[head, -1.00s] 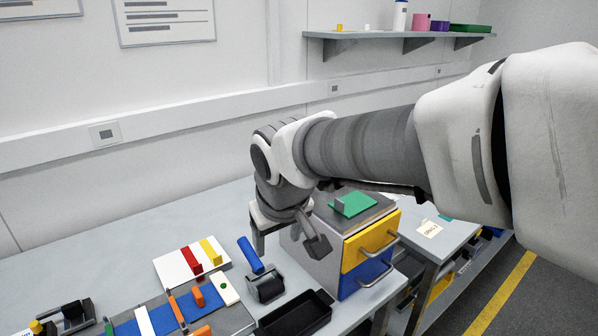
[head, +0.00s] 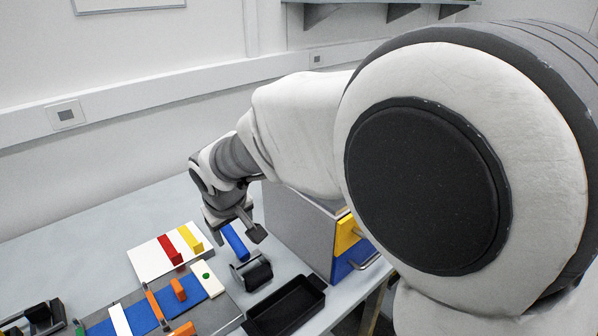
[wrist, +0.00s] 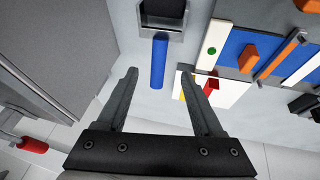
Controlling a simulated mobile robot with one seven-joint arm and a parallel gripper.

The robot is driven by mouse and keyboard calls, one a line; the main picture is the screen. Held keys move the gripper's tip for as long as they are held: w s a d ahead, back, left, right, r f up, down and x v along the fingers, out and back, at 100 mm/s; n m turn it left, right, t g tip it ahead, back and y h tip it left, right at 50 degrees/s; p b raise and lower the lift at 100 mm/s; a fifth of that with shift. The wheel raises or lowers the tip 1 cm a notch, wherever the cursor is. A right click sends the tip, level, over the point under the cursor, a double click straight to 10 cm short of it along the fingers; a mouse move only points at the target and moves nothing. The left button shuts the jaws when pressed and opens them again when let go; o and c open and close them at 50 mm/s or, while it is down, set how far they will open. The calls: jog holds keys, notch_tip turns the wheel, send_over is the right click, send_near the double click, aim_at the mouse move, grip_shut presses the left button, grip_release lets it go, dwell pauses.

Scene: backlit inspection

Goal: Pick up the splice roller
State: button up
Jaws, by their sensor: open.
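The splice roller has a blue handle (head: 235,241) and a dark roller head (head: 252,272) in a metal frame, lying on the grey bench. In the wrist view the blue handle (wrist: 158,62) points toward my gripper (wrist: 160,76), and the roller head (wrist: 162,9) is cut by the top edge. My gripper is open and empty. The handle's near end appears between the two fingertips, the fingers to either side. In the head view my gripper (head: 236,230) is over the handle end and partly hides it. I cannot tell the height gap.
A black tray (head: 288,308) sits in front of the roller. A white board with red and yellow pieces (head: 146,262) and a panel with blue and orange parts (head: 139,317) lie to the left. A grey drawer cabinet (head: 298,238) stands close on the right.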

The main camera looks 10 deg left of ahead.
aim_at(237, 245)
jog(key=x, duration=0.8)
jog(key=shift+b, duration=0.35)
jog(key=shift+w+x, duration=0.2)
jog(key=shift+x, duration=2.7)
jog(key=shift+a+r, duration=0.1)
jog(key=shift+a, duration=0.05)
grip_shut()
